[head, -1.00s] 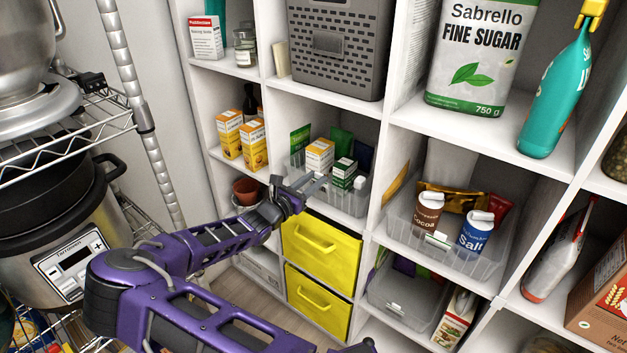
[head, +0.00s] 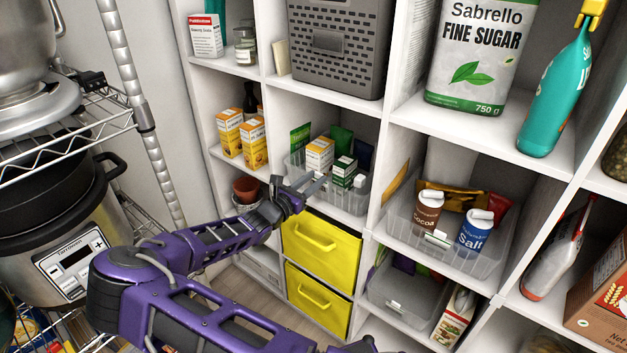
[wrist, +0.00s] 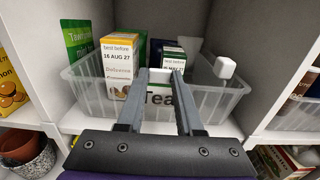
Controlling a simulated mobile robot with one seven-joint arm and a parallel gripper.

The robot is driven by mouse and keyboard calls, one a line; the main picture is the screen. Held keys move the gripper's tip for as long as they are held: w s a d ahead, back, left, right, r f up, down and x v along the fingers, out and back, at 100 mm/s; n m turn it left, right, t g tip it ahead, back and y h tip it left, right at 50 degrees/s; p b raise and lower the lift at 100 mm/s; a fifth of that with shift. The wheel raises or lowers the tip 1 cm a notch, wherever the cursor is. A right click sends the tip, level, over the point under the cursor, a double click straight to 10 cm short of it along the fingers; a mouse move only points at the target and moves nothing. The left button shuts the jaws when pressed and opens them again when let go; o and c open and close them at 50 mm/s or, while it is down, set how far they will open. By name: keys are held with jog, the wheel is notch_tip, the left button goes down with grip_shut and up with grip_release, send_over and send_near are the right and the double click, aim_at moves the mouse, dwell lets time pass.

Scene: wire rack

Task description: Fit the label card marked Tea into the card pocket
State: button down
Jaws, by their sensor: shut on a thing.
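The Tea label card (wrist: 158,98) is white with dark lettering and a green band. It shows between the fingers of my gripper (wrist: 159,76) in the wrist view, in front of a clear plastic bin (wrist: 92,98). My gripper is shut on the card. In the head view, my gripper (head: 314,186) is at the front of the same clear bin (head: 350,200); the card is too small to make out there. The card pocket is not clearly visible; the card and fingers cover the middle of the bin's front. I cannot tell whether the card touches it.
The bin holds a yellow-white carton (head: 319,155), a green-white box (head: 344,171) and packets. A small white block (wrist: 226,68) is at its right rim. Yellow drawers (head: 320,252) are below. Shelf dividers flank the bin. A wire rack (head: 70,140) stands left.

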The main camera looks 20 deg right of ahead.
jog(key=shift+c, duration=2.4)
grip_release()
jog(key=shift+a, duration=0.1)
jog(key=p+v, duration=0.2)
jog(key=v, duration=0.3)
jog(key=shift+s+a, duration=0.25)
jog(key=shift+a, duration=0.05)
